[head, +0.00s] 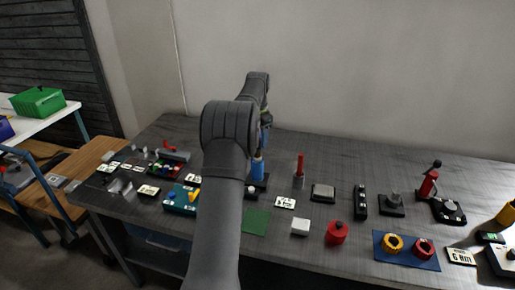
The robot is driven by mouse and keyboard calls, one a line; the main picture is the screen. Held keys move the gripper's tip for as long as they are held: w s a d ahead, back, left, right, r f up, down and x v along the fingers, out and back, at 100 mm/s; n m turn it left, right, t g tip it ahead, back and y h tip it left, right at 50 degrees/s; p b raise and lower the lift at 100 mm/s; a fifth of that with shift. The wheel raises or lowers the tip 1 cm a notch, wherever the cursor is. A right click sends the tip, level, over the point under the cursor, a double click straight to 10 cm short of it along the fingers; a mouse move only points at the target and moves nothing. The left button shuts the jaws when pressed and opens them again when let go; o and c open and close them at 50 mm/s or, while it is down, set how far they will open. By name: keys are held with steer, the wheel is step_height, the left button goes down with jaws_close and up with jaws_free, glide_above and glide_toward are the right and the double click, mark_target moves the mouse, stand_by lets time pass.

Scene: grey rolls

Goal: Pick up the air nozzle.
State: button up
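My arm rises from the bottom middle and bends over the table (300,150). My gripper (265,142) is small and partly hidden behind my own arm links; its fingers cannot be made out clearly. A blue upright piece (257,168), which may be the air nozzle, stands in a black base (259,184) just below my gripper. Whether the gripper touches it cannot be told. My arm covers the area left of it.
Right of the blue piece are a red upright tool (300,165), a grey block (323,193), a red pot (337,233) and a blue mat (405,252) with yellow and red rings. Left are a teal tray (180,203) and small parts. A wall (350,70) stands behind.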

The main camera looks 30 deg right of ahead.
step_height(320, 180, down, 5)
steer(key=shift+s+r, duration=0.1)
jaws_close()
stand_by(0.3)
steer(key=shift+r, duration=0.7)
step_height(320, 180, up, 3)
steer(key=shift+f, duration=0.1)
steer(key=s+d+r, duration=0.4)
steer(key=s+r, duration=0.2)
steer(key=s, duration=0.4)
steer(key=shift+s+d+r, duration=0.3)
steer(key=shift+s+r, duration=0.05)
